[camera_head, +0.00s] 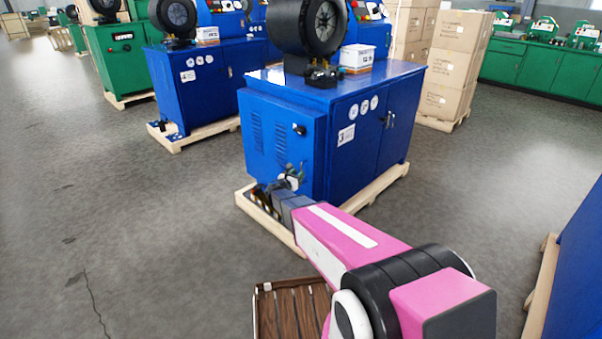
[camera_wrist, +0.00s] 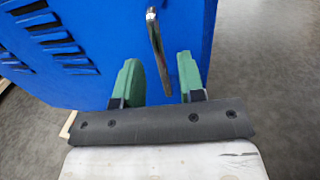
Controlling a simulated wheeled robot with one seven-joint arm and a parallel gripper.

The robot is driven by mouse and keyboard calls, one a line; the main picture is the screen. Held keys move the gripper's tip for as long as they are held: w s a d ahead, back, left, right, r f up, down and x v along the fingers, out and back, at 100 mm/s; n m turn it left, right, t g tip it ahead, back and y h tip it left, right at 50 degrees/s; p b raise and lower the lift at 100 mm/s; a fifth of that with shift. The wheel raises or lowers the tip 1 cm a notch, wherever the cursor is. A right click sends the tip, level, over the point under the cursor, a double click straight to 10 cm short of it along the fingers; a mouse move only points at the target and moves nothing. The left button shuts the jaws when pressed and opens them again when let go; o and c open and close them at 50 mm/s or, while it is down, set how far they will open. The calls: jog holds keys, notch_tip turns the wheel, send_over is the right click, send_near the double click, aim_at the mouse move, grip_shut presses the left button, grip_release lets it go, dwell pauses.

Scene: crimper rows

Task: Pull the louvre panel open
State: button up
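The louvre panel (camera_head: 268,135) is the blue end face of the nearest machine cabinet, with two columns of slots. I see no clear gap around it. In the wrist view the panel (camera_wrist: 105,80) fills the upper left, with louvres at its left. A slim metal handle (camera_wrist: 156,45) stands out from it near its right edge. My gripper (camera_wrist: 158,66) is open, with one green finger on each side of the handle's lower end. Gaps show between the handle and both fingers. In the head view my gripper (camera_head: 291,181) is at the panel's lower right, small and partly hidden by my arm.
The cabinet stands on a wooden pallet (camera_head: 268,222). A black knob (camera_head: 299,130) is on the panel's upper right. A slatted wooden crate (camera_head: 290,305) lies near my arm. Another blue unit (camera_head: 580,270) is at the right edge. The floor (camera_head: 130,220) at left is clear.

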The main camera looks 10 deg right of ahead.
jog(key=shift+x, duration=1.7)
grip_shut()
jog(key=shift+a, duration=0.1)
